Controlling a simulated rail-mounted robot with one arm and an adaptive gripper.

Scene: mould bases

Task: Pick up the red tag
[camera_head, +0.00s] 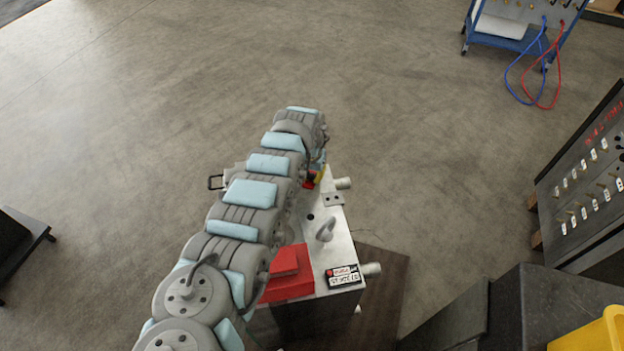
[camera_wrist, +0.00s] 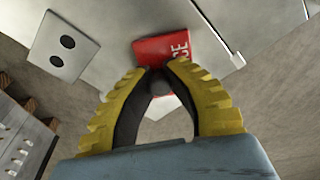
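The red tag (camera_wrist: 165,48) with white lettering shows in the wrist view, just beyond my fingertips and against the pale metal face of a mould base. My gripper (camera_wrist: 156,76) has yellow ribbed fingers curving inward, with their tips close together at the tag's near edge. A dark round shape (camera_wrist: 160,86) shows between the tips, with a little red beside it. I cannot tell whether the fingers clamp the tag or only stand in front of it. In the head view my gripper (camera_head: 320,175) is mostly hidden behind my arm, with a small red patch (camera_head: 310,181) beside it.
The mould base (camera_head: 343,250) carries an eyebolt (camera_head: 325,230), red blocks (camera_head: 290,272) and a labelled black plate (camera_head: 342,276). A two-holed plate (camera_wrist: 63,46) sits left of the tag. A dark board with hanging tags (camera_head: 590,190) stands right.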

